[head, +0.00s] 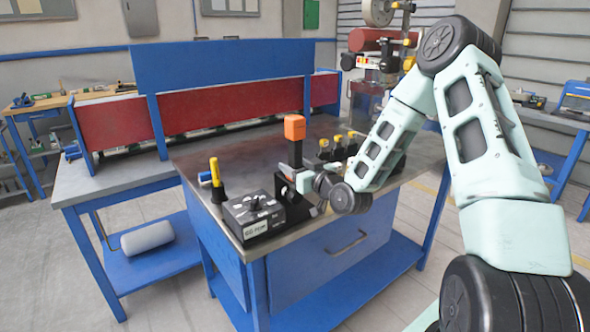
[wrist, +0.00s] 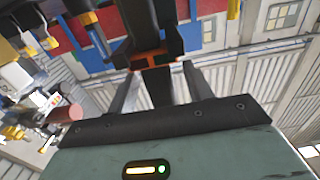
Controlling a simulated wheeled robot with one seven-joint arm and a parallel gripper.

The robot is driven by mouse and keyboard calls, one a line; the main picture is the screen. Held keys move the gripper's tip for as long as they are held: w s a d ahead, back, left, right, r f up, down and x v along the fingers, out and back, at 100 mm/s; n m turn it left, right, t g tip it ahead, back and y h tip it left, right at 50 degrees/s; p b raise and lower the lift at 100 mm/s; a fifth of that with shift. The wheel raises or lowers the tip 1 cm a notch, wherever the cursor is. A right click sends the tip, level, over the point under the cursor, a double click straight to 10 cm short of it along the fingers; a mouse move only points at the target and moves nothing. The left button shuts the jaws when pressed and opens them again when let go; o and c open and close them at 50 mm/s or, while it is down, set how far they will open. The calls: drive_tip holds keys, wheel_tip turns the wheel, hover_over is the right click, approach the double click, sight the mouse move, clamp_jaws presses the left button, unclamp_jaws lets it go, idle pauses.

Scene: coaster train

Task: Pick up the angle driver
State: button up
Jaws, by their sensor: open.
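What looks like the angle driver (head: 295,142) stands upright on the metal-topped workbench in the head view, with an orange block on top and a dark shaft below. My gripper (head: 292,183) is low beside it, reaching in from the right. In the wrist view, my open gripper (wrist: 152,52) has its two dark fingers either side of a black body with an orange band (wrist: 152,60), which appears to be the driver. I cannot tell whether the fingers touch it. The driver's lower end is hidden by dark parts around my gripper.
A black box with a labelled front (head: 252,218) stands close at the left. A yellow-handled tool (head: 215,175) is behind it. Several yellow-topped black tools (head: 338,147) stand right of the driver, near my arm. Blue and red panels (head: 235,105) rise behind the bench (head: 240,150).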

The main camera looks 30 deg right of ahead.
drive_tip(key=shift+w, duration=1.15)
clamp_jaws()
idle(0.5)
drive_tip(key=shift+r, duration=0.15)
